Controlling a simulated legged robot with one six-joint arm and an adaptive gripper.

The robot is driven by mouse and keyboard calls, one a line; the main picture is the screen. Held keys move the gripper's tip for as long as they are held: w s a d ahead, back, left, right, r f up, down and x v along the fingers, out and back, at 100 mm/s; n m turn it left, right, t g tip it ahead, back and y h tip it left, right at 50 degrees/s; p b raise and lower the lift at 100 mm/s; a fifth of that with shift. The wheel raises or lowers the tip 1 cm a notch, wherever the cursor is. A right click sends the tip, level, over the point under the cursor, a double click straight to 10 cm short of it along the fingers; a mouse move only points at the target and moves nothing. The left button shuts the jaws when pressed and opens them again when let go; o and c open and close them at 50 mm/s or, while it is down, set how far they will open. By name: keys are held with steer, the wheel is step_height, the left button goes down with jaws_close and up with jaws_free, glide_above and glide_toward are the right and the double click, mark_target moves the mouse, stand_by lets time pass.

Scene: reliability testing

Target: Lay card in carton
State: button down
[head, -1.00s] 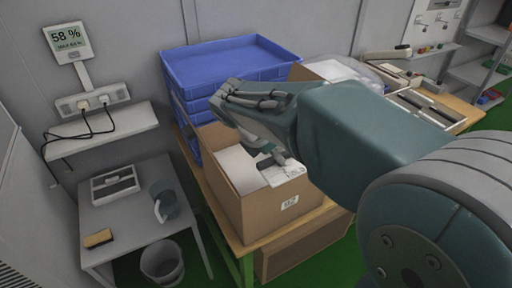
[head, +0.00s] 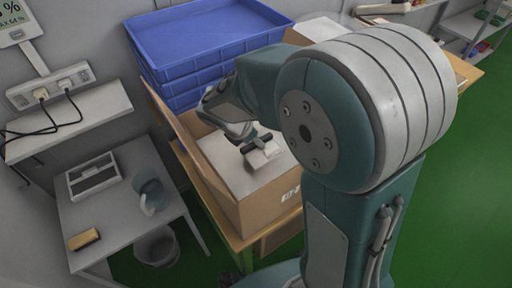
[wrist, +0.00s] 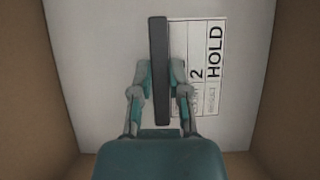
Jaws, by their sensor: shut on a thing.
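The card (wrist: 207,65) is white with a printed grid and the word HOLD. A dark bar (wrist: 160,70) runs along its left side in the wrist view. My gripper (wrist: 162,78) is shut on this bar, with a finger at each side. In the head view, my gripper (head: 245,134) is inside the open brown carton (head: 258,212), and the card (head: 262,155) is over a white surface in it. Whether the card touches that surface is hard to tell. The carton's brown walls show at both sides of the wrist view.
Stacked blue trays (head: 205,45) stand behind the carton on the wooden bench. A small grey table (head: 120,200) with a jug (head: 152,196) and a yellow-brown block (head: 84,239) is at the left. A bin (head: 157,247) stands below. Green floor is clear at the right.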

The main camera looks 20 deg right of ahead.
mark_target(256, 149)
steer(key=shift+f, duration=1.9)
steer(key=c, duration=0.6)
jaws_free()
steer(key=shift+f, duration=0.1)
steer(key=v, duration=1.2)
steer(key=s+d+r+m+t+y, duration=0.1)
steer(key=s+d+r+m+y, duration=0.1)
steer(key=s+m, duration=0.3)
steer(key=s+d+r+m+t+y, duration=0.1)
steer(key=s+d+r+m, duration=0.1)
steer(key=s+m, duration=0.3)
steer(key=s+d+r+m+t+y, duration=0.1)
steer(key=s+m, duration=0.4)
steer(key=m, duration=0.6)
steer(key=shift+s+d+r+m+t+y, duration=0.1)
steer(key=shift+d+r+m+t+y, duration=0.25)
steer(key=shift+d+r+y, duration=0.6)
